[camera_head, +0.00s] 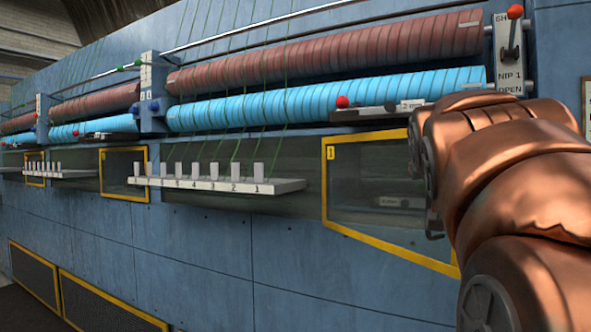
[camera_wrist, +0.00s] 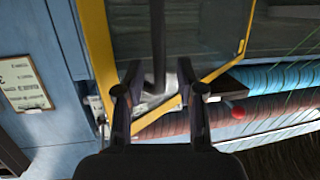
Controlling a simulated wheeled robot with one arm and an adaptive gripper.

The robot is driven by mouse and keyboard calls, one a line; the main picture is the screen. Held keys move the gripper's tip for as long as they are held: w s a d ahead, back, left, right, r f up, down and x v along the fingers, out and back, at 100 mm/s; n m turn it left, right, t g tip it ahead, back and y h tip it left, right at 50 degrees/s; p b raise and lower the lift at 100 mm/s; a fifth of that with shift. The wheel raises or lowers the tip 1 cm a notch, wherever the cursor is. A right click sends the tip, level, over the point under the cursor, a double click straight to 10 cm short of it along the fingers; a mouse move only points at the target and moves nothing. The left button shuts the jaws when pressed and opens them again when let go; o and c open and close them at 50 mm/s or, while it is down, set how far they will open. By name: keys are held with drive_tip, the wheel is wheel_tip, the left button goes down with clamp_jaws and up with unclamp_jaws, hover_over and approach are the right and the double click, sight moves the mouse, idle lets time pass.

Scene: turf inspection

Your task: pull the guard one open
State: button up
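Guard one (camera_head: 375,235) is a clear panel in a yellow frame, marked with a small yellow label, on the right of the blue machine. It looks closed in the head view. In the wrist view its yellow frame (camera_wrist: 97,45) appears rotated. A dark bar-shaped handle (camera_wrist: 158,45) comes down from the top of that view. My gripper (camera_wrist: 160,92) has its two fingers spread, one on each side of the handle, with gaps visible on both sides. Whether the bar reaches fully between the fingers is hard to tell. In the head view my copper arm hides the guard's right edge and most of the gripper.
Red-brown rollers (camera_head: 340,52) and blue rollers (camera_head: 330,96) run above the guards. A white numbered shelf (camera_head: 215,185) juts out left of guard one. A red-knobbed lever (camera_head: 514,12) stands above my arm. A second yellow-framed guard (camera_head: 123,148) is farther left.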

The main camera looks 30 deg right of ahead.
wheel_tip(320, 180, up, 10)
drive_tip(key=a+t+h, duration=0.1)
drive_tip(key=t+h, duration=0.1)
drive_tip(key=shift+s+a+r, duration=0.15)
drive_tip(key=shift+s+a, duration=0.1)
drive_tip(key=shift+a, duration=0.05)
wheel_tip(320, 180, down, 8)
drive_tip(key=g+y, duration=0.2)
drive_tip(key=w+a+f+b, duration=0.1)
drive_tip(key=a+f+b, duration=0.1)
drive_tip(key=a, duration=0.6)
drive_tip(key=shift+f, duration=0.2)
drive_tip(key=shift+s+a, duration=0.1)
drive_tip(key=shift+s, duration=0.05)
idle(0.3)
